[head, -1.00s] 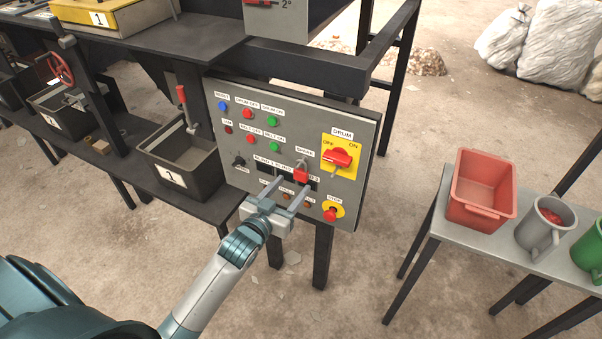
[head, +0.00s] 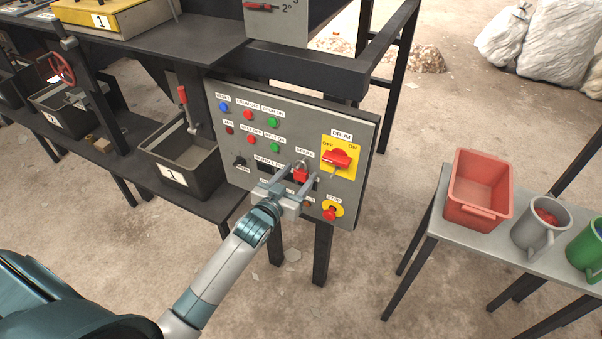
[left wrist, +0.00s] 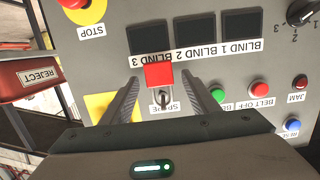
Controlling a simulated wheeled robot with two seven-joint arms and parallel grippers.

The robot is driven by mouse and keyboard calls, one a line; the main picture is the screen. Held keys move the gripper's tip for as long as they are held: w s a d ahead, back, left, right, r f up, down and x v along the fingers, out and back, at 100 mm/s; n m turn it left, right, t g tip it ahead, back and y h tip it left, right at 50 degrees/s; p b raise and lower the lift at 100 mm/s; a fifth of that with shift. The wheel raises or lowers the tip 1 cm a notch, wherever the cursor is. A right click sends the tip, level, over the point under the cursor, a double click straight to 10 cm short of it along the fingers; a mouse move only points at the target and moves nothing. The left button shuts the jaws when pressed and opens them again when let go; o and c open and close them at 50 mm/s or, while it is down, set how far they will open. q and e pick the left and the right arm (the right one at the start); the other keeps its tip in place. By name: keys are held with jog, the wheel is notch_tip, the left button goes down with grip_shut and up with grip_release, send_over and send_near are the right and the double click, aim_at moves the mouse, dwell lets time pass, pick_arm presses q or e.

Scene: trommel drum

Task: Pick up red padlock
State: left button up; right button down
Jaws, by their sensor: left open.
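The red padlock (head: 300,174) hangs on the grey control panel, just below the SPARE label in the head view. In the left wrist view, which shows the panel upside down, its red body (left wrist: 158,76) and metal shackle show between my two fingers. My left gripper (head: 291,178) is open in front of the panel, with a finger on either side of the padlock. In the left wrist view the gripper (left wrist: 160,92) is also open, and I see no clear contact with the padlock. My right gripper is not in view.
The yellow drum switch (head: 337,157) and the red stop button (head: 331,212) are close on the right. A black bin (head: 185,165) stands to the left. A grey bench (head: 500,252) holds a red bin (head: 478,211) and mugs. Open floor lies between.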

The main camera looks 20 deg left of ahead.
pick_arm(q)
jog(key=c, duration=1.2)
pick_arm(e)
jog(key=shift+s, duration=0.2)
pick_arm(q)
jog(key=shift+r, duration=0.1)
